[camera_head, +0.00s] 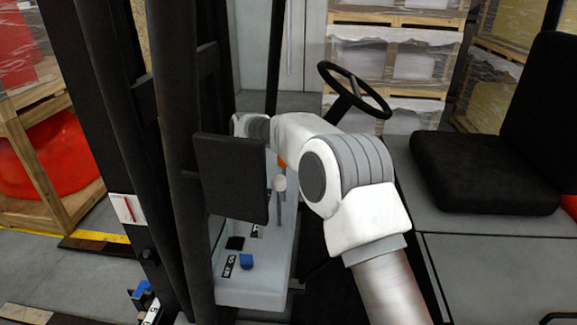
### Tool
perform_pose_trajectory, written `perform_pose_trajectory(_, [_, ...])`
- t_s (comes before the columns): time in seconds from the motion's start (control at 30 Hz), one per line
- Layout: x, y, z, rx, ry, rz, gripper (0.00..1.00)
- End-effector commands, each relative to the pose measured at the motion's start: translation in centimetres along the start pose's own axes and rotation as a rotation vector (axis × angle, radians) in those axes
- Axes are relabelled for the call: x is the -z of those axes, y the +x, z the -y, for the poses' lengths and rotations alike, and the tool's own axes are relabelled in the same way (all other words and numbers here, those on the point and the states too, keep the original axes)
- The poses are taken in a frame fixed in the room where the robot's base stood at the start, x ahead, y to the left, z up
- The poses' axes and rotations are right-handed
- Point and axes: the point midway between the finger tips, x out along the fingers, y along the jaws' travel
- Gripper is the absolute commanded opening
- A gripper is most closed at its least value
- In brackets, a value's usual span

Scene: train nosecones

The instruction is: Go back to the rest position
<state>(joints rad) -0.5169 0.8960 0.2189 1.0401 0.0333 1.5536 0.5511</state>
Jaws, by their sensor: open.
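My white and grey arm reaches up from the bottom right, bends at a large joint, and runs left toward the black mast. Its far end passes behind a black flat panel, so my gripper is hidden. A light grey control console (262,283) stands below the arm. It carries a lever with a pale round knob (279,184), a blue switch (246,262) and a black switch (235,243). A bit of orange (282,162) shows just under the arm, partly covered by it. I cannot tell whether the hidden gripper touches anything.
The black panel (232,178) and black mast posts (178,110) stand close on the left. A steering wheel (352,90) is behind the arm, and a black seat (470,168) is on the right. Wrapped pallets (393,60) and a crate with a red object (55,160) stand farther back.

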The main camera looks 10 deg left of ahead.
Motion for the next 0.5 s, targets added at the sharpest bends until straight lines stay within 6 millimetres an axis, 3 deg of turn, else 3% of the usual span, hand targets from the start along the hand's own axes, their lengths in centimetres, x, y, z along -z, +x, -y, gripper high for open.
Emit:
perform_pose_trajectory(0.23, [-0.8, -2.6, -2.1, 0.013, 0.000, -0.053, 0.72])
perform_pose_trajectory(0.5, [-4.0, -8.1, -8.2, 0.036, 0.002, -0.193, 0.72])
